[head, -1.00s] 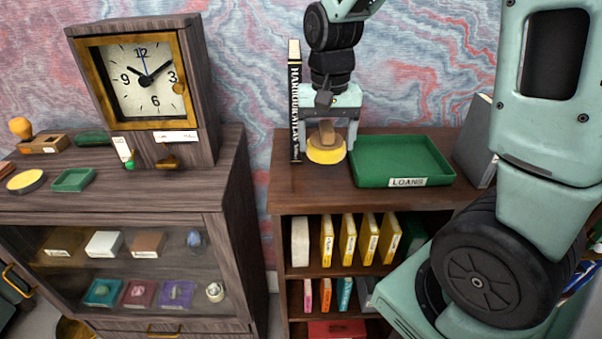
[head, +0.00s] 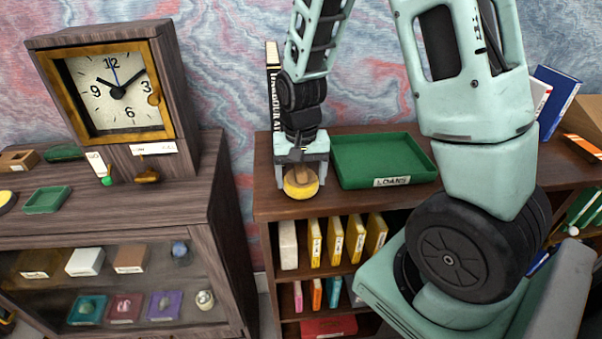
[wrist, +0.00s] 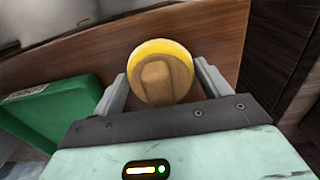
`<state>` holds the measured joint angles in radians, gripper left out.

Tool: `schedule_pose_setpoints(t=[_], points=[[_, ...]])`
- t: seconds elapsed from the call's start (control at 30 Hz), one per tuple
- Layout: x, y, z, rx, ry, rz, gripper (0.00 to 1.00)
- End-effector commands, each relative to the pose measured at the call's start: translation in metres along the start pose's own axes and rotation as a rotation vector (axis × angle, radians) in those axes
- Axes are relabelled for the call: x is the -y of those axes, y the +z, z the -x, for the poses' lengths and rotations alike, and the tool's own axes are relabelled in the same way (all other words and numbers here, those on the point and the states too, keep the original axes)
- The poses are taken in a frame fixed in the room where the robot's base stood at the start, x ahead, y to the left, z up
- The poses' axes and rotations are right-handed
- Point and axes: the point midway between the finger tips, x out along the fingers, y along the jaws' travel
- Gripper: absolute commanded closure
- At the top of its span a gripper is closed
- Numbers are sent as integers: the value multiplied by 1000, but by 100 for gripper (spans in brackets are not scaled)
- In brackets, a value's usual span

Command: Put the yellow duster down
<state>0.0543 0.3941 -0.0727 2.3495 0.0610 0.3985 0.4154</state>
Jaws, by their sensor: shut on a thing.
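The yellow duster (head: 300,190) is a round yellow pad with a brown wooden handle. My gripper (head: 301,172) is shut on its handle, at the front left of the bookcase top (head: 350,198). In the wrist view the duster (wrist: 160,52) sits between the two fingers (wrist: 163,90), handle towards the camera. The pad is at or just above the wood near the front edge; I cannot tell whether it touches.
A green tray labelled LOANS (head: 383,181) lies just right of the duster. A cabinet with a clock (head: 118,95) is to the left, across a gap. Books fill the shelves below.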

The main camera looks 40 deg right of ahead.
Motion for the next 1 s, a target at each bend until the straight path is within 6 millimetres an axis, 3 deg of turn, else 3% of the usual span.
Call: schedule_pose_setpoints(t=[0.3, 0.33, 0.4, 0.77, 1.0], points=[[0, 0, -3, 0, 0, 0, 52], [0, 0, -3, 0, 0, 0, 21], [0, 0, -2, 0, 0, 0, 2], [0, 0, 2, -1, -1, 0, 2], [1, -1, 35, -7, -4, 0, 2]])
